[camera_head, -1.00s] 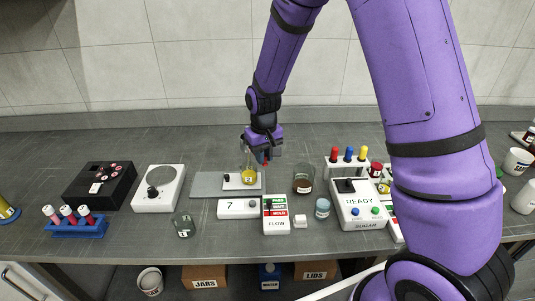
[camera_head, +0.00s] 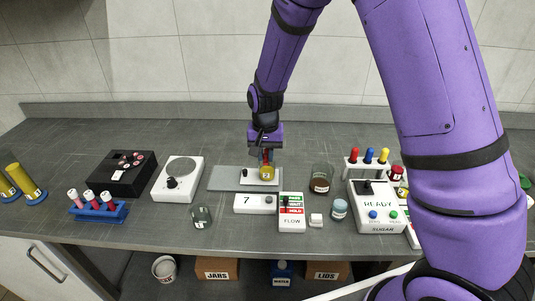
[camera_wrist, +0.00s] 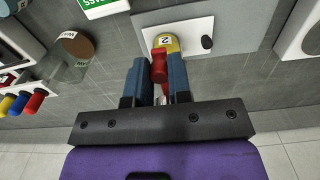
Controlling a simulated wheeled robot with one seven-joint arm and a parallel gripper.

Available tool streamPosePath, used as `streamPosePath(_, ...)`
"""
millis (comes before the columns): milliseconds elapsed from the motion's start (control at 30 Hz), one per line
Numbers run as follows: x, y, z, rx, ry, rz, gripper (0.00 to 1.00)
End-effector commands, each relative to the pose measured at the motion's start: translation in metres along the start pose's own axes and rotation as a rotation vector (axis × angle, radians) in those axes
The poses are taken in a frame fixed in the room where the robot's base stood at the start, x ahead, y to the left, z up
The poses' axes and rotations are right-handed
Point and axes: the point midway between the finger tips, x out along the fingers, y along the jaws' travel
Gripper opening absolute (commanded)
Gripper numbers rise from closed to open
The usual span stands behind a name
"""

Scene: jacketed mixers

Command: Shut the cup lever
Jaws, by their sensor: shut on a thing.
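The yellow cup (camera_head: 267,173) stands on a white plate (camera_head: 248,178) on a grey board. In the wrist view, the cup (camera_wrist: 168,43) shows a label reading 2. A red lever (camera_wrist: 159,66) with a rounded knob lies between my blue fingers. My gripper (camera_wrist: 158,72) is shut on the lever. In the head view, my gripper (camera_head: 266,153) hangs directly over the cup, and a bit of red shows between its fingers. The lever's lower end and joint are hidden.
A brown-filled jar (camera_head: 321,179) stands close right of the cup. A panel marked 7 (camera_head: 255,204) and the FLOW box (camera_head: 291,222) stand in front. A white dial unit (camera_head: 178,179) is at left. The counter behind is clear.

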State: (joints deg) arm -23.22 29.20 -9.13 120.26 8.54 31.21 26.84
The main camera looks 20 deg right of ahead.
Motion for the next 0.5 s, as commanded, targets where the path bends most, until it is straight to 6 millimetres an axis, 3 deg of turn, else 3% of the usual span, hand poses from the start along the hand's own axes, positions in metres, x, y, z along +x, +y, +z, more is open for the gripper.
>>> streamPosePath(267,-0.0004,-0.0015,-0.0002,-0.001,0.002,-0.002,0.00)
streamPosePath(300,-0.0004,-0.0016,-0.0002,-0.001,0.002,-0.002,0.28)
streamPosePath(367,-0.0004,-0.0014,-0.0001,-0.001,0.002,-0.002,0.42)
streamPosePath(500,-0.0003,-0.0011,-0.0001,-0.001,0.001,-0.002,0.45)
